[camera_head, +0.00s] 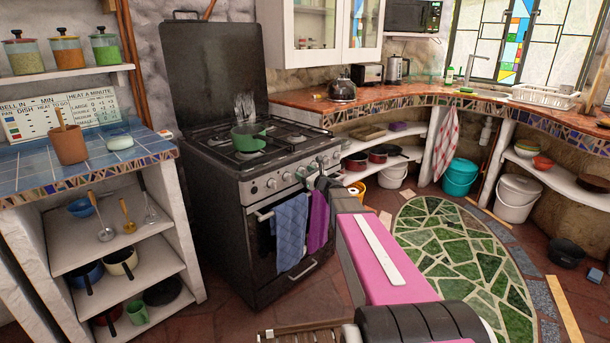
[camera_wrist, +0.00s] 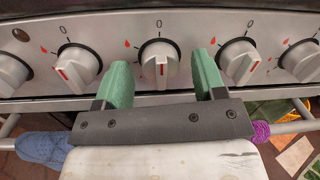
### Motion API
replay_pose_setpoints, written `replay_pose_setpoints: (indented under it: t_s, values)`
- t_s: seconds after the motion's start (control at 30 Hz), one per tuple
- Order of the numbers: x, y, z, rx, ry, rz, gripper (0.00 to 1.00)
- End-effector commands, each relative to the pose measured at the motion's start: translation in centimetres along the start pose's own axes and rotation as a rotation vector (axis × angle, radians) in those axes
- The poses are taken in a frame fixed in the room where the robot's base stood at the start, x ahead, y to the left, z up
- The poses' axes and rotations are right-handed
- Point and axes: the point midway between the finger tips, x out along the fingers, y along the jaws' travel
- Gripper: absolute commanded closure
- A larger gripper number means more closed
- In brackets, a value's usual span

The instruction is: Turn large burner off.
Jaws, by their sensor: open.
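The black stove (camera_head: 262,215) has a row of knobs along its front panel. My gripper (camera_head: 318,180) is at this panel, right of the panel's left knobs. In the wrist view, my gripper (camera_wrist: 161,65) is open, its green fingers either side of the middle knob (camera_wrist: 160,62), apparently without touching it. That knob's grip is about upright, with a red mark low on it below the 0. The knob to its left (camera_wrist: 77,66) and the one to its right (camera_wrist: 240,62) look turned, with red marks off to the side. Which knob serves the large burner cannot be told.
A blue towel (camera_head: 290,232) and a purple towel (camera_head: 318,221) hang from the oven handle below my gripper. A tiled counter (camera_head: 90,165) stands left; the floor right of the stove has a green mosaic (camera_head: 440,245).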

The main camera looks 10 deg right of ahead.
Motion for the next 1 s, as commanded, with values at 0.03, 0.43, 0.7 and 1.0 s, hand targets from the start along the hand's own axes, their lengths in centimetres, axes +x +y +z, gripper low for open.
replay_pose_setpoints:
  t_s: [0.03, 0.43, 0.7, 1.0]
  values:
    - [-0.1, 0.0, 0.0, 0.000, 0.000, 0.000, 0.36]
    - [-6.0, 0.1, 0.1, 0.000, 0.001, -0.002, 0.36]
    - [-9.9, 0.1, 0.0, 0.000, 0.000, -0.001, 0.36]
    - [-10.9, 0.0, 0.0, 0.000, 0.000, 0.000, 0.36]
